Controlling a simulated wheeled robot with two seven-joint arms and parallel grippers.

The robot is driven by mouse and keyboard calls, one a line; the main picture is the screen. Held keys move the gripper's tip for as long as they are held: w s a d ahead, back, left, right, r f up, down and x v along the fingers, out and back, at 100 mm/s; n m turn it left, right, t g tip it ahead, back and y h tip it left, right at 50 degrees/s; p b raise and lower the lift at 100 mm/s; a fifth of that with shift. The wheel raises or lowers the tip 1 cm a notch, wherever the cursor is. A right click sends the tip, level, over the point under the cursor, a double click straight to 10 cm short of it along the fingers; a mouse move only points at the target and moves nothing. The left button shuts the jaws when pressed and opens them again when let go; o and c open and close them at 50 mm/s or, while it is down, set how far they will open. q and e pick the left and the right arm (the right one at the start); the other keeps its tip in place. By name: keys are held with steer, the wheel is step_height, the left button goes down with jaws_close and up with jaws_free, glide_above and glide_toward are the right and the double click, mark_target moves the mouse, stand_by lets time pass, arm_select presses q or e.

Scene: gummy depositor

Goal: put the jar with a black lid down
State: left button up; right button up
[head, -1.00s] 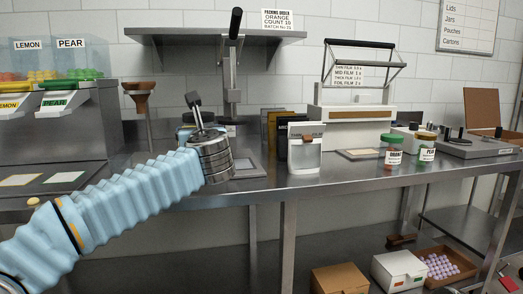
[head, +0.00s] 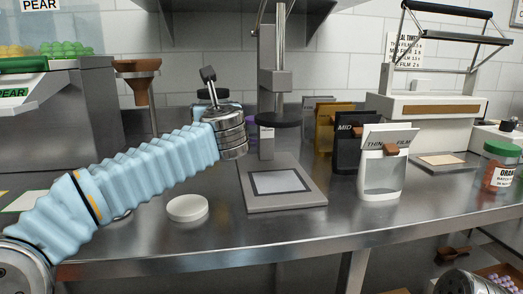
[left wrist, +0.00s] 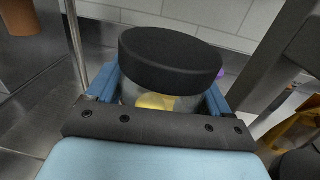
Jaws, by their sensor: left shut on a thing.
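The jar with a black lid shows close up in the left wrist view, with its wide black lid (left wrist: 170,58) on top and yellow contents in the clear body (left wrist: 155,101). My left gripper (left wrist: 160,105) is shut around the jar body below the lid, a blue finger on each side. In the head view my left gripper (head: 222,112) is mostly hidden behind my wrist, above the back part of the steel bench (head: 225,235). Whether the jar's base touches anything is hidden. My right gripper is not seen.
A grey stand with a square plate (head: 262,202) and upright post is right of my left wrist. A white disc (head: 187,208) lies in front. A brown funnel (head: 138,85) is left. The bench front is mostly clear.

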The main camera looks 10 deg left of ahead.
arm_select(q)
step_height(320, 180, down, 10)
steer(key=shift+s+r+b, duration=0.1)
steer(key=shift+r+b, duration=0.05)
steer(key=shift+b, duration=0.45)
steer(key=o, duration=1.1)
steer(key=shift+c, duration=0.2)
steer(key=o, duration=0.3)
